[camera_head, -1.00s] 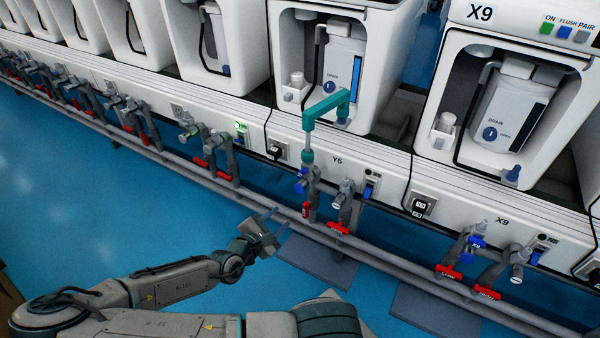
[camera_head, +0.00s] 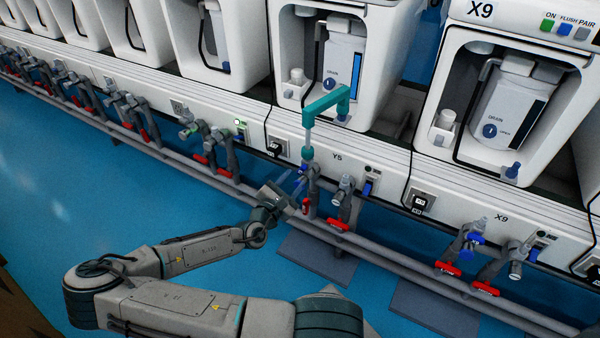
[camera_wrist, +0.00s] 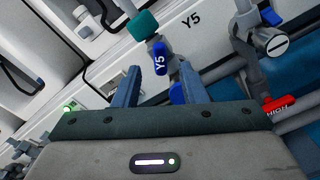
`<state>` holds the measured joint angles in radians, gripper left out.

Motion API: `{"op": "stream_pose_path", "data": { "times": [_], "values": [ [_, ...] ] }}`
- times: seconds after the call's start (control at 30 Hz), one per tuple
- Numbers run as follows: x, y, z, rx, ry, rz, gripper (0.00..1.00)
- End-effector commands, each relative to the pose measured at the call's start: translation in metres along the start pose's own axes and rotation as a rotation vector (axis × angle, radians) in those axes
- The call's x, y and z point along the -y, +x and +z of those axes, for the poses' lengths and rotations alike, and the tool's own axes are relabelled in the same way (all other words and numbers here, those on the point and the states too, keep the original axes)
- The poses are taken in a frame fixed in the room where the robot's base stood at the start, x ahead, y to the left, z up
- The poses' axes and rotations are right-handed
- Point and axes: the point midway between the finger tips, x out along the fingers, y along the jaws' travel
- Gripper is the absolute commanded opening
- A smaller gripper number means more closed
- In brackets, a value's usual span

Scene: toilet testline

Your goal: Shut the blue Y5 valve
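My gripper (camera_wrist: 160,68) is open, with one finger on each side of the handle in that view. I cannot tell whether the fingers touch it or how far it lies in depth. In the head view my gripper (camera_head: 297,187) is at the Y5 pipework, under the teal hooked pipe (camera_head: 328,104). The gripper partly covers the valve there.
A red handle (camera_head: 337,224) is just right of the Y5 valve; a red "HIGH" handle (camera_wrist: 280,104) shows in the wrist view. A grey horizontal pipe (camera_head: 390,254) runs below the valves. White units (camera_head: 385,50) stand behind. Blue floor (camera_head: 180,265) is open in front.

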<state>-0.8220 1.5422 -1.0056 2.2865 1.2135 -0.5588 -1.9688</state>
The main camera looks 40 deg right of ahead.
Motion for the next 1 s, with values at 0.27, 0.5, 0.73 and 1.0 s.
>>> {"op": "stream_pose_path", "data": {
  "times": [0.27, 0.5, 0.73, 1.0],
  "values": [
    [0.0, 0.036, 0.0, 0.001, 0.003, -0.001, 0.38],
    [0.0, 0.047, 0.0, 0.0, 0.001, 0.0, 0.38],
    [0.0, 0.048, 0.0, 0.0, 0.001, 0.001, 0.38],
    [0.0, 0.048, 0.0, 0.0, 0.001, 0.0, 0.0]
  ]
}}
